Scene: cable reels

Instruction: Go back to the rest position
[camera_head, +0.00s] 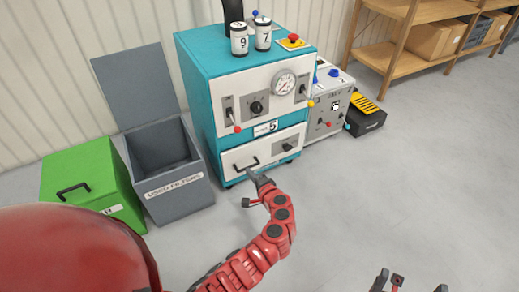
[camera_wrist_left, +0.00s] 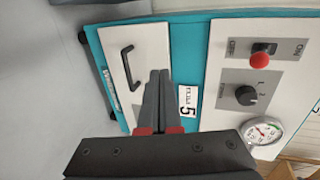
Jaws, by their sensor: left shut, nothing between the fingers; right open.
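My left gripper (camera_head: 252,175) reaches toward the lower front of the teal machine (camera_head: 205,85). Its fingers are shut with nothing between them. In the left wrist view, the closed fingers (camera_wrist_left: 160,80) point at the white drawer front (camera_wrist_left: 150,45), beside its black handle (camera_wrist_left: 127,68); whether they touch it I cannot tell. The drawer handle also shows in the head view (camera_head: 240,166). My right gripper (camera_head: 408,282) is at the bottom right edge, open and empty, over bare floor.
A grey open bin (camera_head: 180,195) and a green box (camera_head: 95,185) stand left of the machine. Two canisters (camera_head: 240,42) sit on top. A grey control box (camera_head: 330,110) and a black-yellow box (camera_head: 365,115) stand to its right. Wooden shelves (camera_head: 400,40) are behind; the right floor is clear.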

